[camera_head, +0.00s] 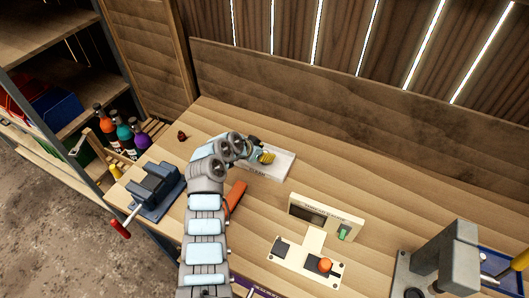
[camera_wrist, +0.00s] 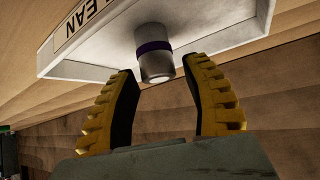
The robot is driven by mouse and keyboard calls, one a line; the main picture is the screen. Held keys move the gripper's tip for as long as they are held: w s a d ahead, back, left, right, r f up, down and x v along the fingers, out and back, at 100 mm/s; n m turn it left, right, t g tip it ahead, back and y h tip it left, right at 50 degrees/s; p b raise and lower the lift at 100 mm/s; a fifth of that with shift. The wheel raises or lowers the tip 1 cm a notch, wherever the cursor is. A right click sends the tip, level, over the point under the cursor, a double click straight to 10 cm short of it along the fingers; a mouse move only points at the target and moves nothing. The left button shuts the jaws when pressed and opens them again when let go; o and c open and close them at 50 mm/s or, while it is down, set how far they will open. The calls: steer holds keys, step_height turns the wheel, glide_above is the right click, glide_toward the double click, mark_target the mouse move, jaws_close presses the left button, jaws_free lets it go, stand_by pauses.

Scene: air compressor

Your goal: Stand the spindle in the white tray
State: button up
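The white tray (camera_head: 284,166) lies on the workbench under my gripper (camera_head: 264,157). In the wrist view the tray (camera_wrist: 225,35) fills the top, with a label ending in "EAN". The spindle (camera_wrist: 153,62), a pale grey cylinder with a purple band, appears to stand on the tray floor, its free end toward my gripper. My gripper (camera_wrist: 158,72) has its yellow and black fingers spread, with a visible gap on each side of the spindle's free end. The spindle cannot be made out in the head view, where my gripper and arm cover part of the tray.
A blue-grey vise (camera_head: 155,187) stands left of my arm. An orange-red object (camera_head: 235,196) lies beside the arm. The bench right of the tray is clear.

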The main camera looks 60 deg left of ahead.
steer(key=shift+r, duration=0.2)
steer(key=v, duration=1.2)
stand_by(0.7)
